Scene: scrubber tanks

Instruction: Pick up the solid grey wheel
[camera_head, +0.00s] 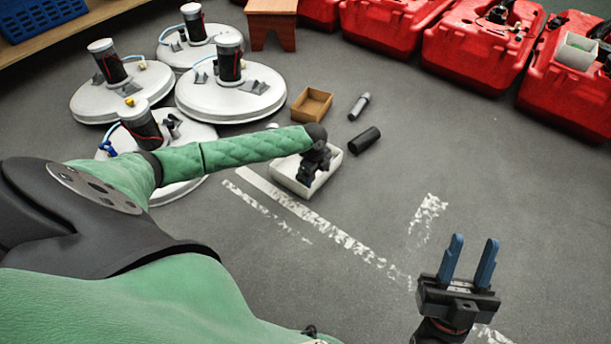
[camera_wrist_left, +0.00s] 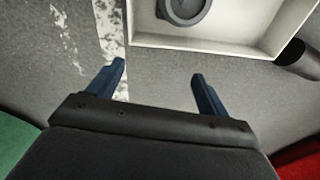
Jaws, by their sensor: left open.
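The grey wheel (camera_wrist_left: 186,9) lies inside a white open box (camera_wrist_left: 205,46), cut off by the top edge of the left wrist view. In the head view, the white box (camera_head: 326,177) is on the floor, and the wheel cannot be made out behind my left gripper (camera_head: 308,175). In the left wrist view my left gripper (camera_wrist_left: 157,72) is open, its two blue fingers apart with bare floor between them. The fingertips are short of the box's near wall, and the wheel is beyond it. My right gripper (camera_head: 470,250) is open and empty at the lower right.
A brown box (camera_head: 311,104), a grey cylinder (camera_head: 359,106) and a black cylinder (camera_head: 364,140) lie near the white box. Several white round tanks (camera_head: 230,95) stand to the left. Red cases (camera_head: 481,45) line the back right. The floor at right centre is clear.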

